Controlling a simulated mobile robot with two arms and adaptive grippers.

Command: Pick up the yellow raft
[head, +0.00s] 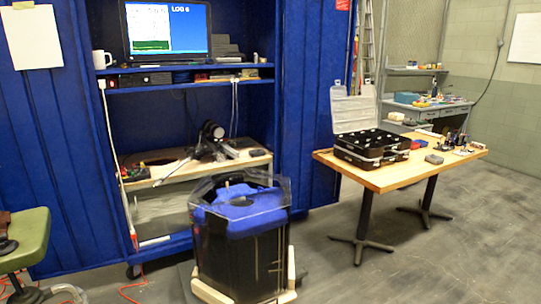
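I cannot make out a yellow raft anywhere in the head view. A clear-walled tank (262,262) with a dark lower body stands on the floor at bottom centre. Inside its top is a blue surface (222,227) with a dark opening and a small dark object. That object is too small to identify. Neither of my grippers is in view.
A wooden table (388,176) on the right holds an open black case (372,146) and small items. A blue cabinet (62,150) with a monitor (167,30) stands behind the tank. A green chair (26,240) is at left. Grey floor is clear at right.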

